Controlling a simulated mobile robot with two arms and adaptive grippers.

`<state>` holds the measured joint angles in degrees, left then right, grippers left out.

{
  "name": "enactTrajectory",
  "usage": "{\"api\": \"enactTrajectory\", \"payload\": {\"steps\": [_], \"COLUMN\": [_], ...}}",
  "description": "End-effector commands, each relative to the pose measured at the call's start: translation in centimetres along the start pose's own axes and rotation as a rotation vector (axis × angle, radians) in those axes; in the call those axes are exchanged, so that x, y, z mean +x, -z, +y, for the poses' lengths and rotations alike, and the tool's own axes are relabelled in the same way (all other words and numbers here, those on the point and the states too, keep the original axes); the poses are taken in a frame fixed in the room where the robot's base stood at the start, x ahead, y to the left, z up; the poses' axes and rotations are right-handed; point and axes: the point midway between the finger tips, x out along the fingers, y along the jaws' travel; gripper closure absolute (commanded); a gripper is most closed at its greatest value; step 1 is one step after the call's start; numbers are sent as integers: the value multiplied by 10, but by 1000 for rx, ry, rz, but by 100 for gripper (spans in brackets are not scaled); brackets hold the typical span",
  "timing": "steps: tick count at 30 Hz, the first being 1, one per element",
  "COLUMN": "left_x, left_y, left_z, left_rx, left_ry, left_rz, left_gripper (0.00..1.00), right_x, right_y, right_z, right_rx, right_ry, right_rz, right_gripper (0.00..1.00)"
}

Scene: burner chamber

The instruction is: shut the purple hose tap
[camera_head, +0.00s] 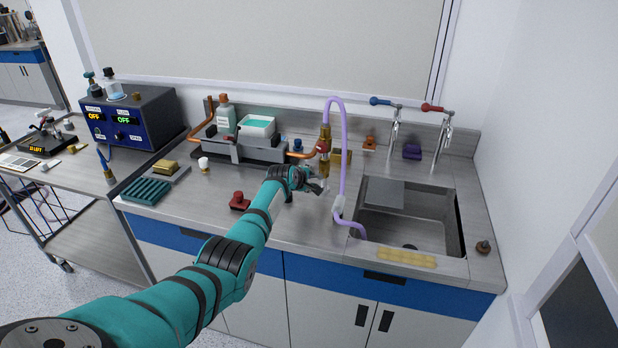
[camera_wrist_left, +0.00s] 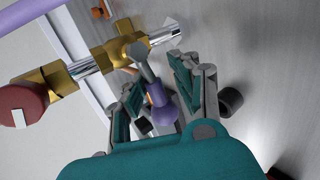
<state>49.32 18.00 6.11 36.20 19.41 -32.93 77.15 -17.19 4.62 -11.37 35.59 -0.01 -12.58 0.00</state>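The purple hose (camera_head: 343,150) rises from a brass fitting (camera_head: 325,136), loops over and hangs down to the sink. In the left wrist view the brass valve body (camera_wrist_left: 108,54) carries a grey stem with a purple tap handle (camera_wrist_left: 161,103). A red knob (camera_wrist_left: 24,108) sits at the valve's far left end. My left gripper (camera_head: 320,180) is at the brass valve. In the wrist view its fingers (camera_wrist_left: 160,76) are apart, one on each side of the purple handle; I cannot tell whether they touch it. My right gripper is not in view.
The sink (camera_head: 425,215) lies to the right, with blue-handled (camera_head: 382,101) and red-handled (camera_head: 432,107) taps behind it. A copper pipe (camera_head: 300,154) runs left of the valve. A red object (camera_head: 239,201) stands on the counter below my forearm.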

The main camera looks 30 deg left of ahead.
Motion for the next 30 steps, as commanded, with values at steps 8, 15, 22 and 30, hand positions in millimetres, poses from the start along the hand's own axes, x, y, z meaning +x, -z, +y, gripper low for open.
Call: {"api": "enactTrajectory", "payload": {"steps": [8,15,22,30], "left_x": [-1,-7,-31,-73], "left_y": [0,0,0,0], "left_z": [5,5,5,3], "left_rx": [-4,-5,-4,-4], "left_ry": [-9,-12,-14,-12], "left_rz": [0,-1,0,0], "left_gripper": [61,61,61,61], "right_x": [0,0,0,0], "right_y": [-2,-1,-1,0], "right_z": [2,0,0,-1], "right_rx": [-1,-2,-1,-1], "right_ry": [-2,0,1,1], "right_rz": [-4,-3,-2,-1], "right_gripper": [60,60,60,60]}}
